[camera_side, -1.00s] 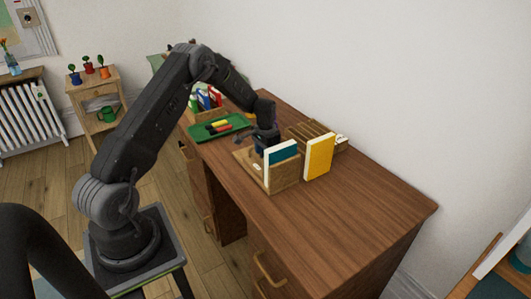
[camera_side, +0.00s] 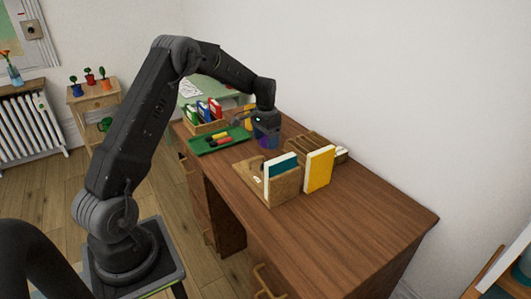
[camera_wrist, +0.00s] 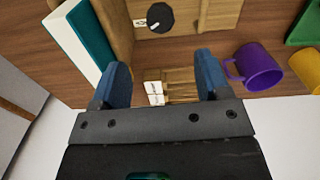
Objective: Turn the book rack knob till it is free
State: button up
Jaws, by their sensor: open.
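The book rack (camera_side: 284,187) is light wood and stands on the desk with a teal book (camera_side: 280,163) in it. In the wrist view its wooden base (camera_wrist: 213,14) fills the top, and the dark round knob (camera_wrist: 160,17) lies on it beside a white label. The knob cannot be made out in the side view. My gripper (camera_side: 265,138) is raised above the desk, behind the rack. In the wrist view my gripper (camera_wrist: 162,76) has its two blue fingers wide apart with nothing between them; the knob is beyond the tips, apart from them.
A yellow book (camera_side: 318,168) stands right of the rack. A purple mug (camera_wrist: 260,66) and a yellow cup (camera_wrist: 308,70) sit near my right finger in the wrist view. A green tray (camera_side: 206,145) and a slatted wooden holder (camera_wrist: 181,86) are nearby. The desk's right end is clear.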

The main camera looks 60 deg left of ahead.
jog(key=shift+r, duration=1.45)
jog(key=s+d+r+t, duration=0.2)
jog(key=s+d+r, duration=0.4)
jog(key=d+r, duration=0.2)
jog(key=s+d+r+t, duration=0.1)
jog(key=s+d+r, duration=0.4)
jog(key=d+r, duration=0.35)
jog(key=s+d+t, duration=0.1)
jog(key=s+d, duration=0.3)
jog(key=s, duration=0.4)
jog(key=s+d+t, duration=0.1)
jog(key=s+d, duration=0.4)
jog(key=s, duration=0.3)
jog(key=shift+s+f+m+t, duration=0.2)
jog(key=shift+f+m+t, duration=0.1)
jog(key=shift+f+m, duration=0.15)
